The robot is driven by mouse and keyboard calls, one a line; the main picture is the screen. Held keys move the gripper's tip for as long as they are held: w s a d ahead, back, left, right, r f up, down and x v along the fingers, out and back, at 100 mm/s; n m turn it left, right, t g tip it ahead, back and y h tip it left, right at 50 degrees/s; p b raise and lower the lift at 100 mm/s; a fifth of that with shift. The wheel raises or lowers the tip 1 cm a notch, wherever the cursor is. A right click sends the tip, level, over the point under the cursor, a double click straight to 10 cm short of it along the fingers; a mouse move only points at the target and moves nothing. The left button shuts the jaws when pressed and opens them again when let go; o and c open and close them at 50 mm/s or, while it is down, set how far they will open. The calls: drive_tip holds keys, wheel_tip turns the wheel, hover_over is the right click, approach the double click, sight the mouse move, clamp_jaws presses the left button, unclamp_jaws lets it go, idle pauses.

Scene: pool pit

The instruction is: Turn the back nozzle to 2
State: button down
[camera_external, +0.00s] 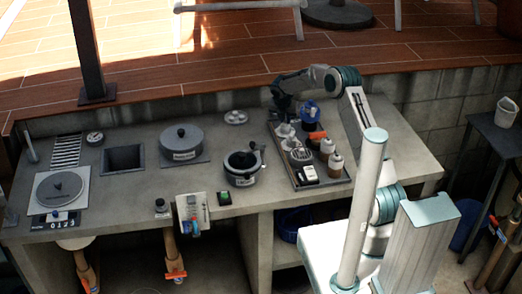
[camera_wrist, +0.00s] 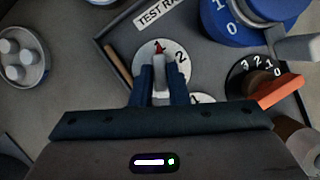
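The back nozzle, a pale grey piece (camera_wrist: 159,68) with a red tip, stands over a round white dial (camera_wrist: 143,49) in the wrist view. A 2 shows on the dial to the right of the red tip. The tip lies near the dial's top middle and covers or overlaps any mark there. My gripper (camera_wrist: 160,80) has its two dark blue fingers close on either side of the nozzle, with no clear gap. In the external view my gripper (camera_external: 283,112) reaches down at the back left of the tray; the dial (camera_external: 284,131) shows just below it.
The dark tray (camera_external: 318,188) holds other dials and bottles. A blue knob (camera_wrist: 250,22) and a black dial with an orange handle (camera_wrist: 280,90) stand close on the right. A round dish with pale pegs (camera_wrist: 22,58) is at left. Bare counter lies left of the tray.

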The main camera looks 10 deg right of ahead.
drive_tip(key=shift+f+m, duration=0.1)
drive_tip(key=shift+m, duration=0.3)
drive_tip(key=shift+a+m+g+h, duration=0.1)
drive_tip(key=shift+m+g+h, duration=0.35)
drive_tip(key=shift+m, duration=0.55)
drive_tip(key=m, duration=0.2)
drive_tip(key=shift+m+g+h, duration=0.35)
drive_tip(key=shift+m, duration=0.05)
drive_tip(key=m+g, duration=0.1)
drive_tip(key=m, duration=0.2)
drive_tip(key=m+g+p, duration=0.1)
drive_tip(key=m, duration=0.2)
drive_tip(key=shift+w+a+h, duration=0.1)
drive_tip(key=shift+w+h, duration=0.1)
drive_tip(key=shift+h, duration=0.2)
drive_tip(key=shift+f, duration=0.1)
drive_tip(key=c, duration=1.4)
unclamp_jaws()
drive_tip(key=shift+s, duration=0.1)
